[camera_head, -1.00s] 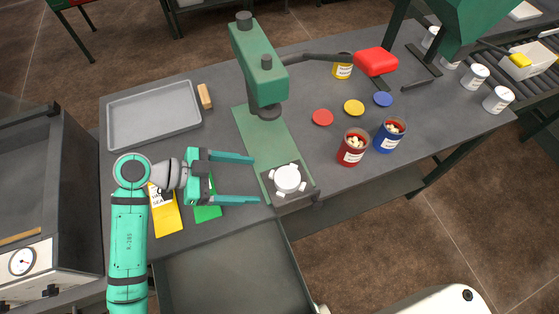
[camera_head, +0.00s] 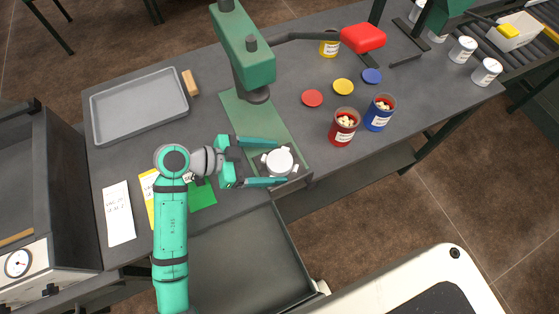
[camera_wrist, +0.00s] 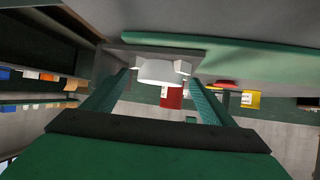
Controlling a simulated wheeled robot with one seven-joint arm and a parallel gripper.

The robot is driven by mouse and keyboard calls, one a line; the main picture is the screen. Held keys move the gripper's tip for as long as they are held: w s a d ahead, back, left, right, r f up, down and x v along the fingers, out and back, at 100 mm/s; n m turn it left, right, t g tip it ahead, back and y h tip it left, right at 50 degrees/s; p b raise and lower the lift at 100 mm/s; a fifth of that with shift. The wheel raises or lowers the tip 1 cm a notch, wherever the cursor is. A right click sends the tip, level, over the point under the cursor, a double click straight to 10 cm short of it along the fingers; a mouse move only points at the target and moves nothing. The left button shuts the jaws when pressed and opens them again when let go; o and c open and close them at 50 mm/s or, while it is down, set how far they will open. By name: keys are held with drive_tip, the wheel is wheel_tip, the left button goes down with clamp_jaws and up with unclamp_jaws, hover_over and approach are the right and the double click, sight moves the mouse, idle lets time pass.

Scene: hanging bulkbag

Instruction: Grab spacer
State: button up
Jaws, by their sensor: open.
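A white round piece (camera_head: 280,161), the likely spacer, sits in a dark holder (camera_head: 299,170) with small white lugs, at the front end of the green press base (camera_head: 262,121). My gripper (camera_head: 281,162) is open, with one finger on the far side of the piece and one on the near side. In the wrist view the white piece (camera_wrist: 160,71) shows between the fingertips of my gripper (camera_wrist: 159,79), with gaps visible on both sides. I cannot tell whether either finger touches it.
A red jar (camera_head: 342,128) and a blue jar (camera_head: 379,113) stand to the right. A grey tray (camera_head: 139,105) and a wooden block (camera_head: 190,82) lie left. An open drawer (camera_head: 245,255) is in front.

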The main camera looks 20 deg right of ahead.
drive_tip(key=shift+d+f, duration=0.2)
drive_tip(key=shift+d, duration=0.2)
drive_tip(key=c, duration=1.4)
drive_tip(key=shift+a+r, duration=0.1)
drive_tip(key=shift+r, duration=0.05)
